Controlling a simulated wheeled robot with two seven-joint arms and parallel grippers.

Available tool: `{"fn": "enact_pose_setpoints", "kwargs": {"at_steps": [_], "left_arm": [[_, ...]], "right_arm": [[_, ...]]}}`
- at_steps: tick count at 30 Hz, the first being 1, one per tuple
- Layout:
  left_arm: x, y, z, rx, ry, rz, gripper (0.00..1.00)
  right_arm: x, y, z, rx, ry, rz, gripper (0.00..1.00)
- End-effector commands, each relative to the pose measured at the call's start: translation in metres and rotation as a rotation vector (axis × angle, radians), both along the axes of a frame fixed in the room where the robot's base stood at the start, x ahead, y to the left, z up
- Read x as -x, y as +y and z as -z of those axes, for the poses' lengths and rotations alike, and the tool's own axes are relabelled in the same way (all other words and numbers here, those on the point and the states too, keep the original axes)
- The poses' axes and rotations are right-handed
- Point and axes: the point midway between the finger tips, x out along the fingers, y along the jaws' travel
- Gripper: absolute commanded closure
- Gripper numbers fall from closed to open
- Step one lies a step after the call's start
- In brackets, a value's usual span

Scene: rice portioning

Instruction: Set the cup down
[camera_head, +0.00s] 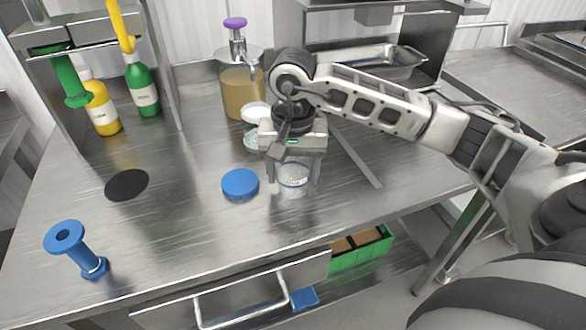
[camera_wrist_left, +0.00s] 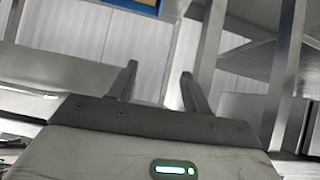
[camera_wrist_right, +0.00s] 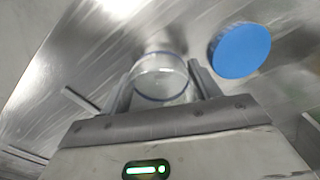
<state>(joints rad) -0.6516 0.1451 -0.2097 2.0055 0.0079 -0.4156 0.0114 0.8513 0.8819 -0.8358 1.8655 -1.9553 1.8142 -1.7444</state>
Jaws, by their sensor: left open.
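The clear cup with a thin blue line around it (camera_head: 292,181) stands upright at the front middle of the steel table, seemingly on the surface. My right gripper (camera_head: 295,180) points down with one finger on each side of the cup. Narrow gaps seem to show between fingers and wall, so it looks open around the cup. In the right wrist view the cup (camera_wrist_right: 160,78) lies between the fingertips (camera_wrist_right: 160,68). My left gripper (camera_wrist_left: 159,69) is open and empty, seen only in its own wrist view, away from the table top.
A blue disc lid (camera_head: 240,183) lies just left of the cup. A black disc (camera_head: 127,185) and a blue spool-shaped piece (camera_head: 80,250) are farther left. White-rimmed containers (camera_head: 255,112) and a dispenser (camera_head: 241,90) stand behind. The table front between spool and lid is clear.

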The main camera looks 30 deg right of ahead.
Motion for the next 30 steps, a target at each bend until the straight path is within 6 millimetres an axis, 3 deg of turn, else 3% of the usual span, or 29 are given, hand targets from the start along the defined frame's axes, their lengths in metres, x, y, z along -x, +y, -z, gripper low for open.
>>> {"fn": "enact_pose_setpoints", "kwargs": {"at_steps": [14, 24, 30], "left_arm": [[0.004, -0.001, -0.004, 0.003, 0.004, -0.002, 0.51], [0.003, -0.002, 0.005, 0.006, 0.005, -0.002, 0.51], [0.002, -0.002, -0.003, 0.009, 0.0, 0.0, 0.51]], "right_arm": [[-0.001, 0.0, -0.009, 0.0, -0.003, 0.001, 0.21], [-0.001, 0.0, -0.079, -0.001, -0.007, 0.001, 0.21], [0.0, -0.001, -0.114, 0.001, -0.003, 0.001, 0.21]]}}
